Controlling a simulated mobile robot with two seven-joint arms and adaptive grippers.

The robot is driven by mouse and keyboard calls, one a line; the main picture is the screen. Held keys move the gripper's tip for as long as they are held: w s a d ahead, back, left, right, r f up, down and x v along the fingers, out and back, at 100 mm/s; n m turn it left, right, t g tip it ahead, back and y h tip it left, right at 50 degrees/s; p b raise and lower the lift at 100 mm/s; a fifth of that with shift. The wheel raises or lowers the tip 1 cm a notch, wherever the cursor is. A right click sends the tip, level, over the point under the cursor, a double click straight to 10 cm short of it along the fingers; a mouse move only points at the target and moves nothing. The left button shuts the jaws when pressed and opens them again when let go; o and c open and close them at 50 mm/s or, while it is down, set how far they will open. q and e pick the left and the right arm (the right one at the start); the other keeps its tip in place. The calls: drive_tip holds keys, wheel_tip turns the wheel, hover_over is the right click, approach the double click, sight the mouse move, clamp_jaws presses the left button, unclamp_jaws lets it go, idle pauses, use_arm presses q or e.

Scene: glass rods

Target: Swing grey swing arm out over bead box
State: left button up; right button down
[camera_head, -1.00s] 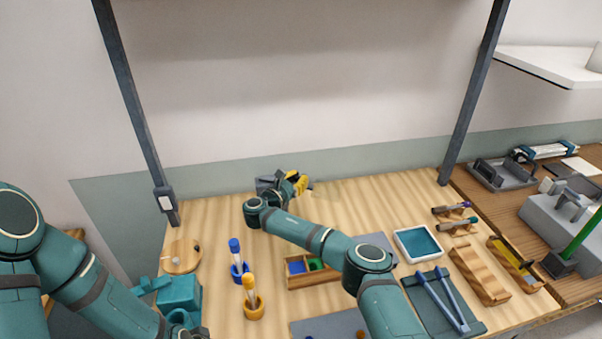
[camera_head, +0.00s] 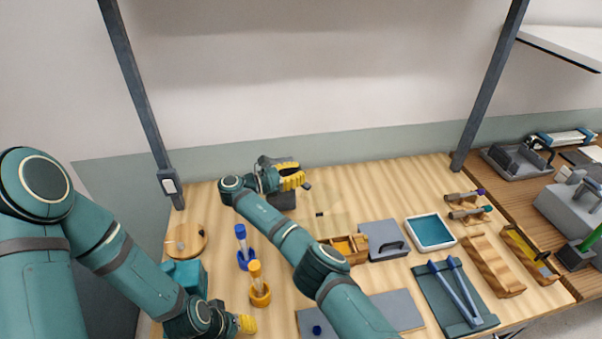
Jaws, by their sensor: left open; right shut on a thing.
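A grey device (camera_head: 283,200) stands at the back of the wooden table, left of centre. My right gripper (camera_head: 295,180), with yellow fingers, is at its top and shut on what looks like the grey swing arm. The fingers hide most of that arm, and only a small dark end shows past them. The wooden bead box (camera_head: 357,257) is nearer the front, to the right of the device; my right arm covers its left part, and yellow shows in one compartment. My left gripper (camera_head: 246,324) is open at the front left edge, partly hidden by its own wrist.
Blue (camera_head: 246,258) and yellow (camera_head: 260,293) holders with rods stand left of my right arm. A grey block with a handle (camera_head: 384,240) and a teal-lined tray (camera_head: 431,232) lie right of the bead box. A round wooden board (camera_head: 186,241) is at the left.

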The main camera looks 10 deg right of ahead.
use_arm(q)
drive_tip(key=shift+f+b, duration=0.5)
drive_tip(key=shift+f, duration=0.15)
use_arm(e)
drive_tip(key=shift+s+a+r+m+g, duration=0.3)
drive_tip(key=shift+a+m+g, duration=0.2)
drive_tip(key=shift+a+g, duration=0.1)
use_arm(q)
drive_tip(key=shift+f, duration=0.2)
use_arm(e)
drive_tip(key=shift+a+r+g, duration=0.1)
drive_tip(key=shift+r+g, duration=0.05)
drive_tip(key=shift+g, duration=0.15)
drive_tip(key=c, duration=0.9)
unclamp_jaws()
drive_tip(key=shift+o, duration=0.2)
drive_tip(key=shift+s+f, duration=0.1)
drive_tip(key=shift+f, duration=0.1)
wheel_tip(320, 180, up, 10)
